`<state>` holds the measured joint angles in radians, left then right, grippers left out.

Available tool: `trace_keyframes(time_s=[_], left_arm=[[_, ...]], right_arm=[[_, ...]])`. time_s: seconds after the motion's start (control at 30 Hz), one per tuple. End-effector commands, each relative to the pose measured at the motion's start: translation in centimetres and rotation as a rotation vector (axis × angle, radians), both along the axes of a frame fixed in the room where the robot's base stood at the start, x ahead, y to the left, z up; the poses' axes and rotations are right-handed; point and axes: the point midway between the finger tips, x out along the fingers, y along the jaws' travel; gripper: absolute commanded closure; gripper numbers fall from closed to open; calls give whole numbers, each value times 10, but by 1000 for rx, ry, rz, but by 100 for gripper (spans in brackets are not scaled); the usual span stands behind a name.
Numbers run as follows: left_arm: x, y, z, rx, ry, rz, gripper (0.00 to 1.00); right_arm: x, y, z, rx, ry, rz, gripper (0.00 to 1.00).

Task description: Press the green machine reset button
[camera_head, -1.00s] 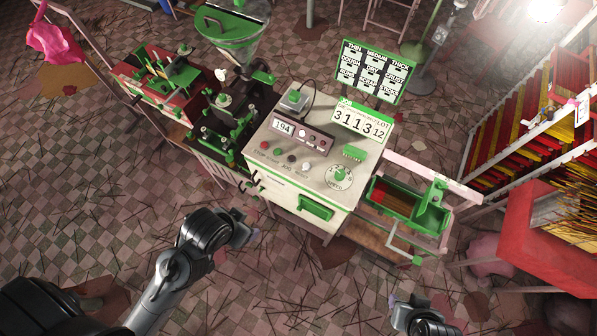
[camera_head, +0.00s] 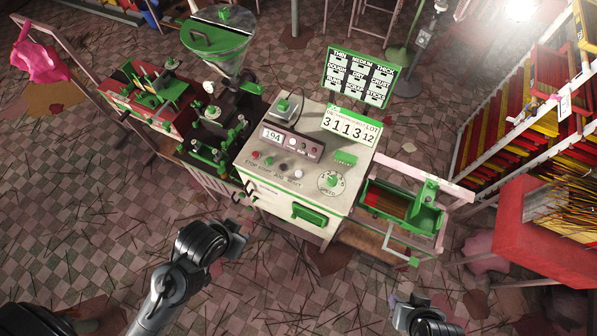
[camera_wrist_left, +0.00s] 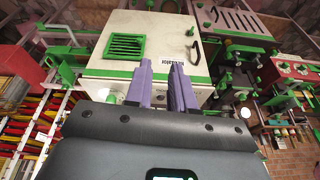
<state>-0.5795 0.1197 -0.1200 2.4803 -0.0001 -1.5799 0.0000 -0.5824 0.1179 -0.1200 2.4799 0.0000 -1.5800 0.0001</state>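The cream machine (camera_head: 268,192) stands mid-view with a control panel on its sloped top. Along its front edge sit a red button (camera_head: 255,154), a green button (camera_head: 269,160), a black knob and a white one. A separate green block with small lettering (camera_head: 345,158) lies under the number display. The lettering is too small to tell which green part is the reset. My left arm ends in front of the machine; its gripper fingers (camera_wrist_left: 161,66) show only in the left wrist view, purple, apart and empty, facing the machine's cabinet. My right wrist (camera_head: 420,318) is at the bottom edge, its fingers unseen.
A green dial (camera_head: 331,181) is right of the buttons. A green-framed tray (camera_head: 400,205) juts from the machine's right side. A grey hopper with a green lid (camera_head: 215,38) stands behind left. A red table (camera_head: 545,235) is at right.

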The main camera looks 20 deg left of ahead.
Motion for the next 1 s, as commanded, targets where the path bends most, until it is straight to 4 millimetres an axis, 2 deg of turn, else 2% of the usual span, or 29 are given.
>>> trace_keyframes(time_s=[0.03,0.13,1.0], left_arm=[[0,0,0,0,0,0,85],[0,0,0,0,0,0,100],[0,0,0,0,1,0,100]], right_arm=[[0,0,0,1,0,-1,57],[0,1,0,3,0,-2,57],[1,-2,0,-8,-2,5,57]])
